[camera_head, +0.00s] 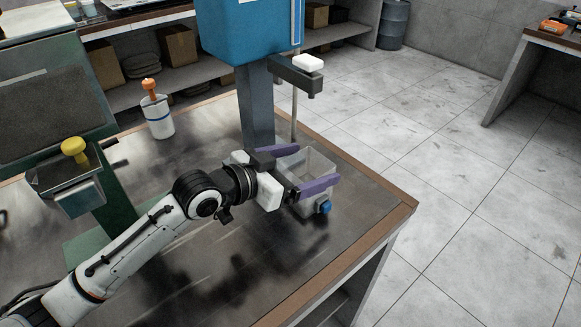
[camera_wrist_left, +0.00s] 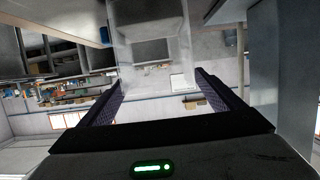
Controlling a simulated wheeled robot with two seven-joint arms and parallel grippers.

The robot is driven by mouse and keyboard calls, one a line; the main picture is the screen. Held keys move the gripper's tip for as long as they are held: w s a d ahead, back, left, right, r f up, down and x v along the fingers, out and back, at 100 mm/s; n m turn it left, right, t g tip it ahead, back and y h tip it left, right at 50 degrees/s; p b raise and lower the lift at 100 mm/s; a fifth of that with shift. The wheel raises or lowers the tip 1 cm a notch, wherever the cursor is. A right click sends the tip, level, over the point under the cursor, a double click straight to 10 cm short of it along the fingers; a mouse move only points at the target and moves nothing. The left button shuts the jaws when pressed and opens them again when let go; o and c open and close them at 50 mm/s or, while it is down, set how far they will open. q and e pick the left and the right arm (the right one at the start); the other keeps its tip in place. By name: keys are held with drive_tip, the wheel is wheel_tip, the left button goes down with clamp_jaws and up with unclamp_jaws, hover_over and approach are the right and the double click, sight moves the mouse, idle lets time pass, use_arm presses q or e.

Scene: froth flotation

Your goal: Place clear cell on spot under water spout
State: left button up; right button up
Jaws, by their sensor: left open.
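The clear cell (camera_head: 310,163), a see-through open-topped box with a blue knob (camera_head: 323,206) low on its near side, stands on the metal bench top near its right corner. My left gripper (camera_head: 317,165) is open, with one purple finger on the far side of the cell and one on the near side. Whether the fingers touch it cannot be told. In the left wrist view the clear walls (camera_wrist_left: 150,50) show ahead between the spread fingers (camera_wrist_left: 160,95). No marked spot is distinguishable in view. My right gripper is not in view.
A blue machine (camera_head: 235,30) on a grey column (camera_head: 257,105) stands just behind the cell. A dark bracket with a white top (camera_head: 308,63) and a thin rod (camera_head: 295,112) are beside it. An orange-capped bottle (camera_head: 158,118) and a green machine with a yellow knob (camera_head: 75,148) are left.

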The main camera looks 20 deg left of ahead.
use_arm(q)
drive_tip(key=v, duration=1.1)
drive_tip(key=shift+s+a+b, duration=0.15)
drive_tip(key=shift+s+b, duration=0.05)
drive_tip(key=shift+b, duration=0.1)
